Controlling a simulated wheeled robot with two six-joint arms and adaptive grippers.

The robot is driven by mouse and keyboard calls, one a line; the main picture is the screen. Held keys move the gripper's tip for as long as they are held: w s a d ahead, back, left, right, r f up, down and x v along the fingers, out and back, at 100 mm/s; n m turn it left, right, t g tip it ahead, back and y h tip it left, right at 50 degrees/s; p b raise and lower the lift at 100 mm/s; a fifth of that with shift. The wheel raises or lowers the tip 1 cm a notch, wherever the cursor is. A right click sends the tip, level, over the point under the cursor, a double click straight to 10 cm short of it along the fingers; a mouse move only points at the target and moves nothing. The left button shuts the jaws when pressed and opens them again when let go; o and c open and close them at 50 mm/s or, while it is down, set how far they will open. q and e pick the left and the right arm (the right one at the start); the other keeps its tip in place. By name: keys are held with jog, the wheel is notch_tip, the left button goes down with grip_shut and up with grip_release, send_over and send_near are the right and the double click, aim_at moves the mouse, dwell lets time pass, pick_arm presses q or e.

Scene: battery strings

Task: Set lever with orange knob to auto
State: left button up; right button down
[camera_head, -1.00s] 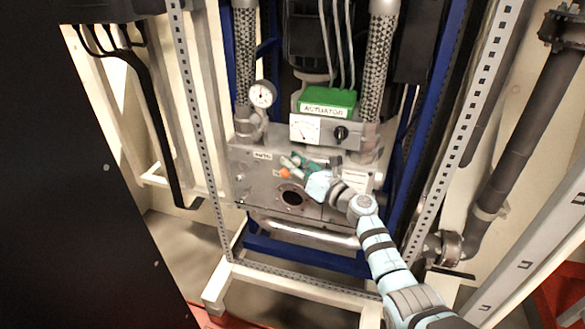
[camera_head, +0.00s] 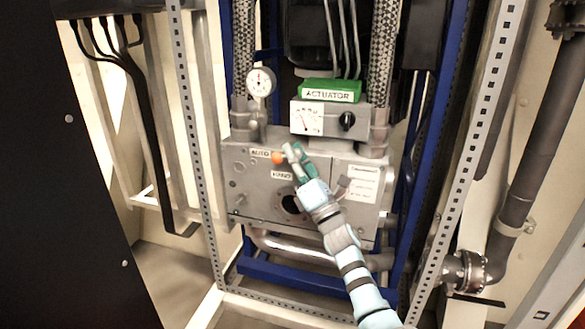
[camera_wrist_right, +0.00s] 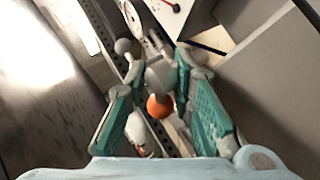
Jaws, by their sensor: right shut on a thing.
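The orange knob (camera_head: 278,157) of the lever is just right of the AUTO label (camera_head: 260,153) and above the HAND label (camera_head: 282,175) on the grey actuator housing (camera_head: 255,195). My right gripper (camera_head: 291,156) is at the lever, coming from the lower right, and is shut on it. In the right wrist view the orange knob (camera_wrist_right: 160,105) sits between the green finger pads, with the grey lever part beyond it. The fingers hide most of the lever in the head view. My left gripper is in neither view.
A green ACTUATOR box (camera_head: 330,91) with a meter and black dial stands above the housing. A round gauge (camera_head: 260,82) is to its left. Perforated metal posts (camera_head: 198,150) flank the housing. A black cabinet (camera_head: 85,210) fills the left side.

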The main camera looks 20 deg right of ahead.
jog(key=shift+m+t+h, duration=1.7)
jog(key=shift+m+h, duration=0.2)
jog(key=shift+m, duration=0.6)
jog(key=shift+m+h, duration=0.3)
jog(key=c, duration=1.7)
grip_release()
jog(key=shift+w, duration=0.1)
jog(key=v, duration=1.2)
jog(key=shift+w+f, duration=0.15)
jog(key=shift+w, duration=0.05)
